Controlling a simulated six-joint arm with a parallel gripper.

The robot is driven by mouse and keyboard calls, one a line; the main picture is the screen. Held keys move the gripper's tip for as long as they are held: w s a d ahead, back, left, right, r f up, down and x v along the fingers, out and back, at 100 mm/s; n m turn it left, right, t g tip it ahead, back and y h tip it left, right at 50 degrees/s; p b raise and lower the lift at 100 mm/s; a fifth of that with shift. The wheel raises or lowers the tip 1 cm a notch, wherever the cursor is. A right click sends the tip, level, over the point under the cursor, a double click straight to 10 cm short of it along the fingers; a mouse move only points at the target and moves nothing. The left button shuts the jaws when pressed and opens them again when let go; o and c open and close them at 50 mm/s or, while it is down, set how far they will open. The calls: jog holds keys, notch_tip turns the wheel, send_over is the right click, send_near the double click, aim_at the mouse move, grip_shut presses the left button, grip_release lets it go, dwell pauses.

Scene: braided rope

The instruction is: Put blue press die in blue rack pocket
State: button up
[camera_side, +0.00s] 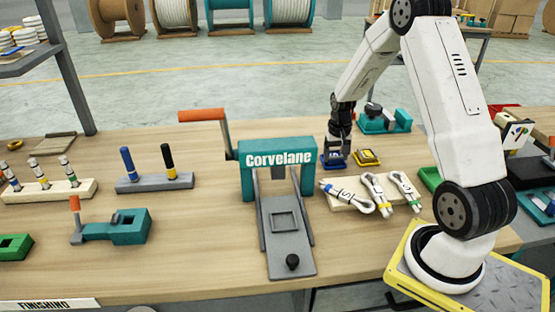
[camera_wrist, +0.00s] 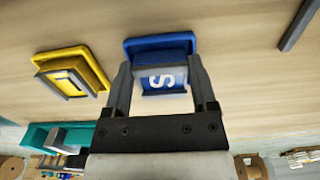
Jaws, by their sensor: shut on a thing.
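My gripper (camera_side: 338,152) points down at the back of the bench, right of the press. In the wrist view my gripper (camera_wrist: 162,85) is shut on the blue press die (camera_wrist: 163,78), a blue block with a grey edge and a white S. Directly by the die is a flat blue rack pocket (camera_wrist: 136,46) with a wider rim. The pocket's blue edge also shows under my gripper in the side view (camera_side: 333,164). I cannot tell whether the die rests fully down in the pocket, because the fingers cover part of it.
A yellow die in a yellow pocket (camera_side: 367,158) stands close on the right; it also shows in the wrist view (camera_wrist: 75,72). Rope bundles (camera_side: 375,193) lie on a wooden board in front. The teal Corvelane press (camera_side: 277,158) stands left, its grey slide bare.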

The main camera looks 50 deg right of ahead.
jog(key=shift+f, duration=0.3)
jog(key=o, duration=1.2)
jog(key=shift+c, duration=0.2)
jog(key=shift+r, duration=0.1)
jog(key=shift+r, duration=1.35)
jog(key=shift+r, duration=0.1)
jog(key=shift+r, duration=1.9)
